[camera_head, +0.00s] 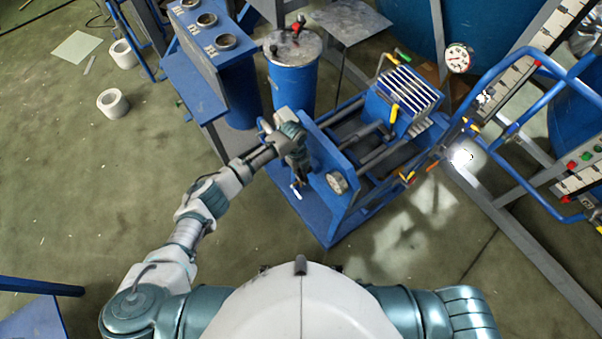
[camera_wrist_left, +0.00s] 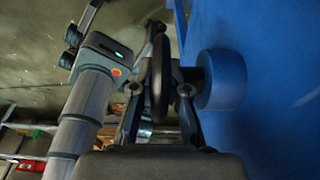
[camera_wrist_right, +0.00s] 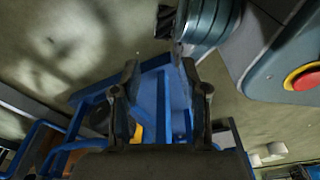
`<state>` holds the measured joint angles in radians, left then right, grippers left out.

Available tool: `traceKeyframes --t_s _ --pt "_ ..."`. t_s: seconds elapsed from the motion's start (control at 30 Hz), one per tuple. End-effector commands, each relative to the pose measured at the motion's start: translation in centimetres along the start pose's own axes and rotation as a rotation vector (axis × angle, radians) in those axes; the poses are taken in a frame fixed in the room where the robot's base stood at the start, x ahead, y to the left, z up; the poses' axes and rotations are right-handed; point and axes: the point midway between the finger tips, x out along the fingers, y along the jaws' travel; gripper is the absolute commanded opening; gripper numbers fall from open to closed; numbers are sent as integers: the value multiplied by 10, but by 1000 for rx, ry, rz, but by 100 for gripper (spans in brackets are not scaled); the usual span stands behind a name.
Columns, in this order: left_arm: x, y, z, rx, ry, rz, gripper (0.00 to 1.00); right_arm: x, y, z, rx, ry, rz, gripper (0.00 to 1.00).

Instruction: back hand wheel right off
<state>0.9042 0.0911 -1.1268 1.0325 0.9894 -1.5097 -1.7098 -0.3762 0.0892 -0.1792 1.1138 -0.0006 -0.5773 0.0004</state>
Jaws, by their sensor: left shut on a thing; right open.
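My left gripper (camera_head: 298,180) is at the left side of the blue end plate (camera_head: 330,160) of the press-like machine. In the left wrist view its fingers (camera_wrist_left: 160,92) are shut on a dark hand wheel (camera_wrist_left: 160,72), seen edge-on. A blue round hub (camera_wrist_left: 222,80) stands between the wheel and the blue plate (camera_wrist_left: 285,90). In the head view my gripper mostly hides the wheel. My right gripper (camera_wrist_right: 164,95) is open and empty in its wrist view, with blue frame bars beyond its fingers. It is not visible in the head view.
A blue drum (camera_head: 292,85) stands behind my left gripper, next to a blue rack (camera_head: 195,75) with round holders. Blue railings (camera_head: 520,125) and a control panel are at the right. The floor at the left is mostly clear.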

Motion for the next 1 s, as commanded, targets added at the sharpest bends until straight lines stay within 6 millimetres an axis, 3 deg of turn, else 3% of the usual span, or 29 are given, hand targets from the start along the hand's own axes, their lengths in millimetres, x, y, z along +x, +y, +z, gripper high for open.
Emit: traceKeyframes --t_s 0.2,0.47,0.5,0.6,0.87,1.0 --pt "0 -1 1 1 62 -5 0 -8 1 -18 3 8 1 44" --pt "-1 -1 1 2 63 -6 0 -9 2 -19 3 7 2 44" --pt "-1 -1 1 2 63 -6 19 -9 2 -19 3 7 2 44" --pt "-1 -1 1 2 62 -6 40 -8 2 -19 2 6 2 44" --pt "-1 0 1 2 63 -4 40 -8 2 -19 2 6 2 44" --pt "-12 -1 2 2 61 -7 40 -9 2 -19 3 8 2 44"
